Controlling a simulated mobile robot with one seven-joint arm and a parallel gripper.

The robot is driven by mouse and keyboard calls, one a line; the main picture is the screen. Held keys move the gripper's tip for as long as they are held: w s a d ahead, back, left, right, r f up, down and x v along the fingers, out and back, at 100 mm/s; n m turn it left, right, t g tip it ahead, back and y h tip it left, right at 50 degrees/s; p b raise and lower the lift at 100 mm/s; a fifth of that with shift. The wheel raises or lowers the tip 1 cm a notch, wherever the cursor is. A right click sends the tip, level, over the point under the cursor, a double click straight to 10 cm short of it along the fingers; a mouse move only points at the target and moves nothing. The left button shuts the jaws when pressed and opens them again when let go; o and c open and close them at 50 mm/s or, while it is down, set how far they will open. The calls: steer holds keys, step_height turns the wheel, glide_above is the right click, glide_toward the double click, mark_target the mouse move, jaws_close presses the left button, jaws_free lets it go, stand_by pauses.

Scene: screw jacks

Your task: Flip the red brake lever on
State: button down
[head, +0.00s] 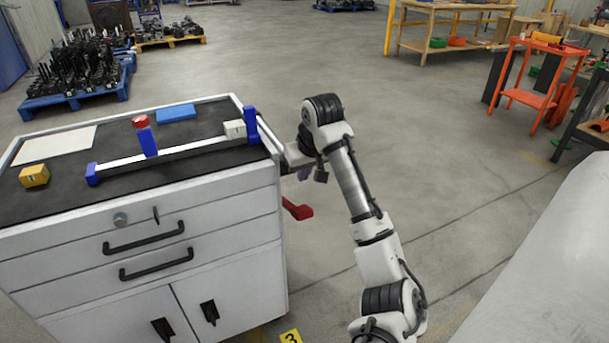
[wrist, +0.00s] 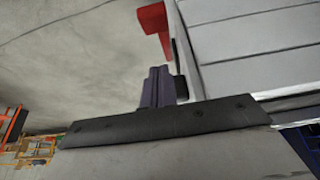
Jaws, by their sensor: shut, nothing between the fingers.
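The red brake lever (head: 300,210) sticks out from the right side of the white drawer cabinet (head: 240,205), low and below my gripper in the head view. It slopes slightly down to the right. In the wrist view the red lever (wrist: 153,22) shows at the top, beyond the fingertips and apart from them. My gripper (wrist: 160,72) is shut and empty, its dark fingers together close to the cabinet's side. In the head view my gripper (head: 304,174) is by the cabinet's upper right edge, partly hidden by my arm. Where the lever joins the cabinet is hidden.
The cabinet's dark top carries a blue-ended bar (head: 185,157), a red-capped blue post (head: 146,135), a yellow block (head: 34,176) and a blue block (head: 176,113). Open floor (head: 470,180) lies right of the cabinet. An orange cart (head: 535,80) stands far right.

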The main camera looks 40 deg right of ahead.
glide_above(300, 207)
step_height(300, 207, down, 7)
steer(key=shift+a+r, duration=0.1)
steer(key=shift+s+a+f+p, duration=0.15)
steer(key=shift+s+f, duration=0.15)
steer(key=shift+f, duration=0.25)
steer(key=shift+s+d+f+p, duration=0.15)
steer(key=shift+s+f, duration=0.15)
steer(key=shift+f, duration=0.25)
steer(key=shift+s+a+f, duration=0.15)
steer(key=shift+a+f, duration=0.05)
steer(key=shift+f, duration=0.45)
steer(key=shift+s+f, duration=0.1)
steer(key=shift+f, duration=0.05)
